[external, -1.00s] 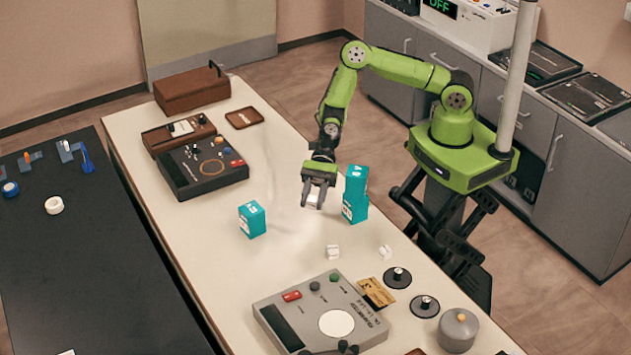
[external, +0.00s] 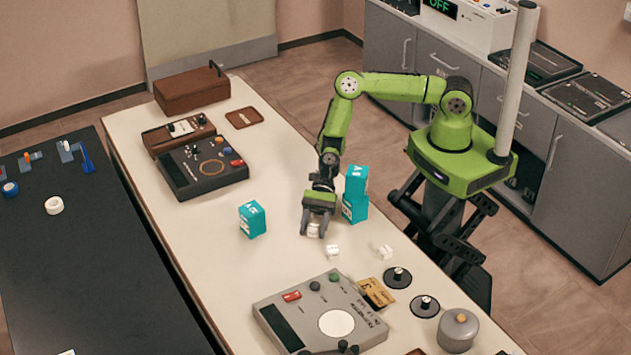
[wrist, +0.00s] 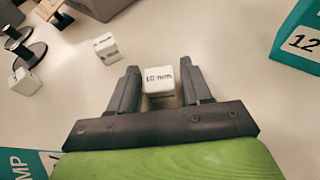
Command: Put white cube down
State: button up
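My gripper (external: 318,222) is low over the middle of the pale table, left of and in front of the stacked teal cubes. In the wrist view the white cube (wrist: 159,78) shows dark lettering on one face, with a finger of my gripper (wrist: 159,82) on each side. The cube is close to the tabletop; I cannot tell whether it touches.
Two more small white cubes (external: 333,252) (external: 385,252) lie nearby. Two teal cubes (external: 355,208) are stacked beside my gripper, and another teal cube (external: 252,219) stands to the left. A grey instrument (external: 320,313) lies at the front. Bare tabletop separates these.

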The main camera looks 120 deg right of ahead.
jog(key=shift+o, duration=0.8)
jog(key=shift+r, duration=0.1)
jog(key=shift+s+d+r, duration=0.1)
jog(key=shift+d+r, duration=0.05)
jog(key=shift+r, duration=0.05)
jog(key=p+v, duration=0.1)
jog(key=v, duration=1)
jog(key=shift+s+d+r, duration=0.15)
jog(key=shift+s+d, duration=0.05)
jog(key=shift+s, duration=0.1)
